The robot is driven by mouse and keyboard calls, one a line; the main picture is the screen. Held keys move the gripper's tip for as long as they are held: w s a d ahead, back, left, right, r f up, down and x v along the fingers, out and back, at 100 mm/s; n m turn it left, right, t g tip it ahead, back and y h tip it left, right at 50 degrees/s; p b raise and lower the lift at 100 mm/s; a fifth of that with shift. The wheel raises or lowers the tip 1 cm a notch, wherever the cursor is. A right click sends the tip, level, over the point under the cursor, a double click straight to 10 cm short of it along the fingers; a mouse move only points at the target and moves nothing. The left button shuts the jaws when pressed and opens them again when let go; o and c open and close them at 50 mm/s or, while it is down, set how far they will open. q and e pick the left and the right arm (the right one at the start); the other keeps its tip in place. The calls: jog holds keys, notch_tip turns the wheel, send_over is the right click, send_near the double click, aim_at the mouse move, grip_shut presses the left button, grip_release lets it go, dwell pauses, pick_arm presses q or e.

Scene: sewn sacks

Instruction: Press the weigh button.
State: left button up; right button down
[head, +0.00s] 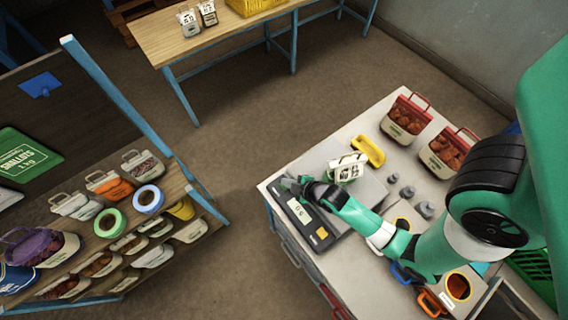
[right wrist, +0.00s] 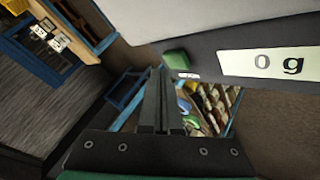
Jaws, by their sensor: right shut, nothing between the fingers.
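The scale (head: 362,197) stands on the pale bench, with a dark front panel and a display (head: 298,211). In the right wrist view the display (right wrist: 268,63) reads 0 g, and a green button (right wrist: 176,59) sits beside it on the panel. My right gripper (head: 289,184) is shut and empty at the panel's left end. In the right wrist view the tips of my right gripper (right wrist: 160,72) are close to the green button; I cannot tell whether they touch it. A small white sack (head: 346,168) stands at the scale plate, partly behind my wrist. My left gripper is not in view.
Two red-topped sacks (head: 405,118) (head: 450,149), a yellow tool (head: 369,151) and grey weights (head: 406,192) lie on the bench behind and right of the scale. A rack with sacks and tape rolls (head: 149,199) stands left. Open floor (head: 240,140) lies between.

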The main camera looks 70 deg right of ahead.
jog(key=shift+f, duration=0.15)
dwell(0.7)
jog(key=shift+f, duration=0.3)
jog(key=shift+f+b, duration=0.45)
jog(key=shift+b, duration=0.05)
dwell(0.5)
jog(key=shift+r+p, duration=0.9)
jog(key=shift+p, duration=0.05)
notch_tip(320, 180, up, 5)
jog(key=p, duration=0.5)
jog(key=shift+r, duration=0.1)
